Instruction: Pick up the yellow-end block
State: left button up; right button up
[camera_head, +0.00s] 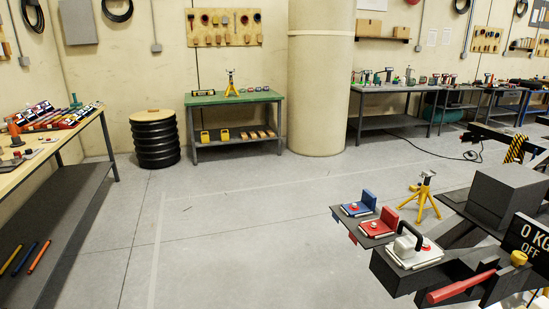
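I cannot single out the yellow-end block for certain. Small tan and yellow blocks (258,134) lie on the lower shelf of the green-topped table (232,97) at the back, too small to make out their ends. Two yellow items (225,134) stand to their left on the same shelf. Neither of my grippers is in view.
A chassis arm (403,275) at the right carries blue, red and silver parts; a yellow jack stand (422,198) stands behind it. A workbench (60,150) lines the left, stacked black rings (154,140) stand behind. The middle floor is clear.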

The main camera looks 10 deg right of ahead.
aim_at(414, 188)
jog(key=i+j, duration=0.15)
jog(key=i, duration=0.5)
jog(key=i+j+u, duration=0.1)
jog(key=i, duration=0.6)
jog(key=i+z, duration=0.15)
jog(key=i, duration=0.9)
jog(key=i+j+z, duration=0.15)
jog(key=i, duration=0.9)
jog(key=i+l+z, duration=0.1)
jog(key=i+z, duration=0.75)
jog(key=i+j+z, duration=0.15)
jog(key=i+z, duration=0.3)
jog(key=i+l+z, duration=0.15)
jog(key=i+z, duration=0.25)
jog(key=i, duration=0.15)
jog(key=i+z, duration=0.4)
jog(key=i, duration=0.15)
jog(key=i+l+u, duration=0.3)
jog(key=i+l, duration=0.2)
jog(key=i, duration=0.15)
jog(key=i+l+u, duration=0.3)
jog(key=i+l, duration=0.3)
jog(key=i+j+z, duration=0.2)
jog(key=i+j, duration=0.25)
jog(key=j, duration=0.1)
